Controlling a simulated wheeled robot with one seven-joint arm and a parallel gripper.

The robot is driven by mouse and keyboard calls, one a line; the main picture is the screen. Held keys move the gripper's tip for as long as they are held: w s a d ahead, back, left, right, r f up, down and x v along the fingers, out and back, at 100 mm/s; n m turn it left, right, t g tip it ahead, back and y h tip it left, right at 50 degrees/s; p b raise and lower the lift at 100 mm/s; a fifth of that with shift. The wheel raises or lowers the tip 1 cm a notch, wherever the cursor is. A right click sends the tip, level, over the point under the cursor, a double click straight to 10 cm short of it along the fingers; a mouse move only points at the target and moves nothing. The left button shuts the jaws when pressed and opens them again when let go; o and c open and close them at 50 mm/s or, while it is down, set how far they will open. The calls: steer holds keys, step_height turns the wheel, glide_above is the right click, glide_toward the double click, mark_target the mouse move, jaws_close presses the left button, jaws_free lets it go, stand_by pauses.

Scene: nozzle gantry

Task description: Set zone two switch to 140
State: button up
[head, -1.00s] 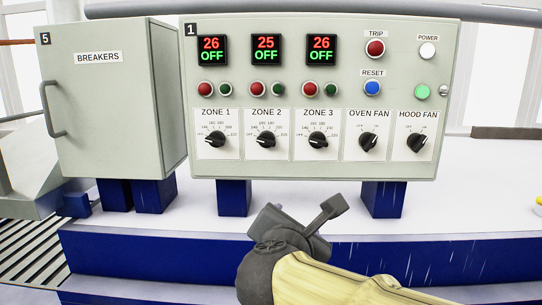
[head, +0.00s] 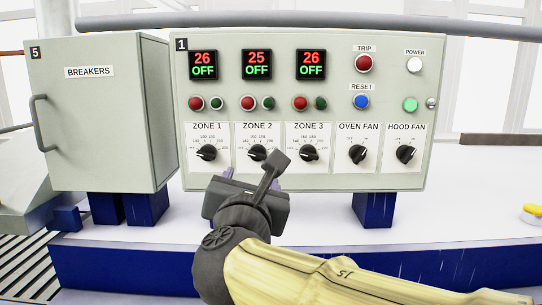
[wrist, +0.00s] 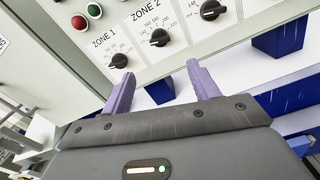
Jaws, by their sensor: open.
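The zone two switch (head: 257,153) is a black rotary knob on a white plate labelled ZONE 2, on the grey control panel (head: 400,182). In the wrist view the knob (wrist: 159,38) is beyond and above my fingertips. The display above it (head: 257,65) reads 25 and OFF. My gripper (head: 228,174) is just below and in front of the zone knobs in the head view, and its wrist part covers the lower panel edge there. In the wrist view my gripper (wrist: 159,76) shows two purple fingers apart, with nothing between them. The knob's exact pointer setting is too small to read.
The zone one knob (head: 206,153) and zone three knob (head: 309,153) flank it closely. Oven fan (head: 357,154) and hood fan (head: 406,154) knobs are further right. A breaker cabinet (head: 100,125) stands left. A yellow-topped button (head: 532,213) is at the far right.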

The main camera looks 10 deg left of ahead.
mark_target(257, 158)
steer(key=p+x, duration=0.4)
steer(key=x, duration=0.9)
steer(key=shift+w, duration=0.25)
steer(key=c, duration=1)
